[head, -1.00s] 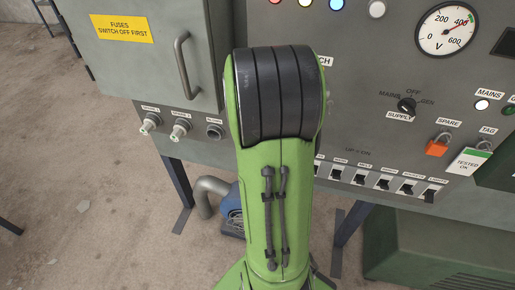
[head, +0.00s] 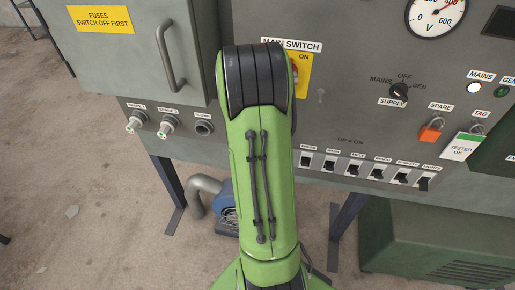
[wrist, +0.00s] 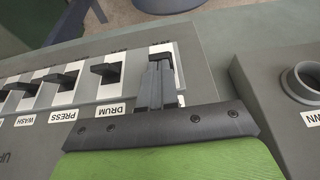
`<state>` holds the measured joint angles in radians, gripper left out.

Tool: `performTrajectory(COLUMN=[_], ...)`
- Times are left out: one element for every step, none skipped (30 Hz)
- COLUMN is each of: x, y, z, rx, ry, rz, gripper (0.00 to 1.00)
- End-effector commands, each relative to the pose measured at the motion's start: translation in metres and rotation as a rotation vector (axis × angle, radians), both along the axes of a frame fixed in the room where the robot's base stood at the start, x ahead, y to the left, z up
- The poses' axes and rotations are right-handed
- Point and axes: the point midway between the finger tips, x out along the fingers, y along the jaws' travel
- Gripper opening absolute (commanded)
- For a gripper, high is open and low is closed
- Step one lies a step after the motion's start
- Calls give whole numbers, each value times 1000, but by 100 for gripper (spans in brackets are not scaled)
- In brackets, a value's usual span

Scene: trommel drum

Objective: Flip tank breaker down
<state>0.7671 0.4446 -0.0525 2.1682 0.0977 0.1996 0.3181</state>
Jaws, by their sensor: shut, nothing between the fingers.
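My gripper (wrist: 155,82) is shut and empty. In the wrist view its grey fingertips lie over the face of the end breaker (wrist: 161,49) of a row, beside the DRUM breaker (wrist: 105,70). That breaker's dark lever shows just beyond the fingertips; whether they touch it I cannot tell. Its label is hidden behind my gripper, so I cannot read whether it says tank. In the head view the breaker row (head: 354,165) runs under an UP = ON mark. My green arm hides my gripper and the left end of the row there.
The PRESS breaker (wrist: 63,78) and WASH breaker (wrist: 22,86) are close by. A round socket (wrist: 305,83) juts out on the other side. In the head view a yellow main switch plate (head: 303,75), supply knob (head: 398,91) and orange padlock (head: 430,132) are above the row.

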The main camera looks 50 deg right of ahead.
Motion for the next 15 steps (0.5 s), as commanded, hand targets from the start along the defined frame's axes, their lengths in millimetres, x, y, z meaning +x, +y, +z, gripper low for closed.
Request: performTrajectory(x=[0, 0, 0, 0, 0, 0, 0, 0, -1, -1, -1, -1, -1, -1, -1], y=[0, 0, 0, 0, 0, 0, 1, 1, 1, 2, 2, 2, 3, 3, 3], z=[0, 0, 0, 0, 0, 0, 0, 0, -1, -1, -2, -2, -2, -2, -2], rx=[0, 0, 0, 0, 0, 0, 0, 0, 0, 0, 0, 0, 0, 0, 0], ry=[0, 0, 0, 0, 0, 0, 0, 0, 0, 0, 0, 0, 0, 0, 0], rz=[0, 0, 0, 0, 0, 0, 0, 0, 0, 0, 0, 0, 0, 0, 0], gripper=[0, 0, 0, 0, 0, 0, 0, 0, 0, 0, 0, 0, 0, 0, 0])
